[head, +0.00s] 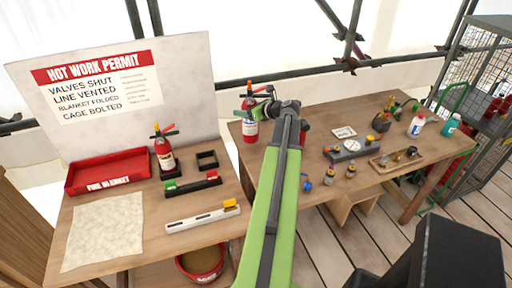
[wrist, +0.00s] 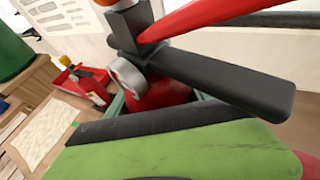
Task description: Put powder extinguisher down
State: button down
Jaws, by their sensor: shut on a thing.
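A second red extinguisher (head: 165,157) stands on the left table in a black square holder, beside an empty black square frame (head: 207,160).
The left table also holds a red fire blanket tray (head: 108,172), a pale cloth (head: 103,232), a black rack (head: 193,186) and a white bar (head: 203,218). The right table (head: 300,150) carries a gauge block (head: 352,149), a wooden tray (head: 397,160) and bottles. A mesh cage (head: 480,90) stands right.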

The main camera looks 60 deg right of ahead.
aim_at(253, 126)
jog(key=shift+m+h, duration=0.6)
jog(key=shift+h, duration=0.1)
jog(key=s+f+b, duration=0.1)
jog(key=f+b, duration=0.2)
jog(key=d+f+b, duration=0.1)
jog(key=f+b, duration=0.2)
jog(key=s+f+b, duration=0.1)
jog(key=f+b, duration=0.1)
jog(key=b, duration=0.1)
jog(key=shift+s+d+f+b, duration=0.3)
jog(key=shift+d+f+b, duration=0.05)
jog(key=shift+f, duration=0.05)
jog(key=shift+r, duration=0.2)
jog(key=shift+f, duration=0.2)
jog(key=shift+c, duration=1.9)
grip_release()
